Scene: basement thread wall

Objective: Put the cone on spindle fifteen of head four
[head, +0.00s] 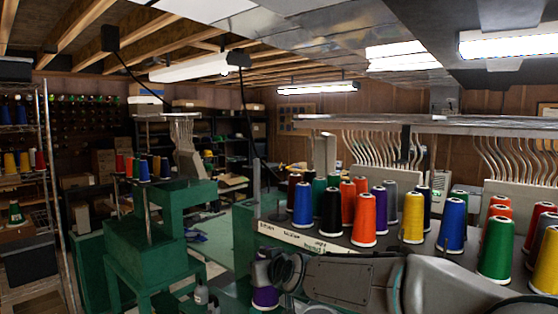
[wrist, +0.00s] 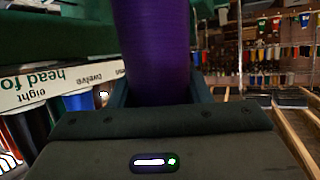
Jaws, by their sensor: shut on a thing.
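A purple cone of thread (head: 265,297) is held low at the front of the rack, left of centre in the head view. My gripper (head: 264,268) is shut on it. In the wrist view the purple cone (wrist: 152,45) fills the top middle between the fingers (wrist: 158,92). The rack of head four (head: 305,239) carries a white label strip, which shows upside down in the wrist view (wrist: 62,86) with "head fo", "eight" and "twelve". Several cones stand on the rack, including a blue cone (head: 303,205) and a black cone (head: 331,211). I cannot make out spindle fifteen.
A wire shelf (head: 48,160) stands at the far left. Floor shows between the machines.

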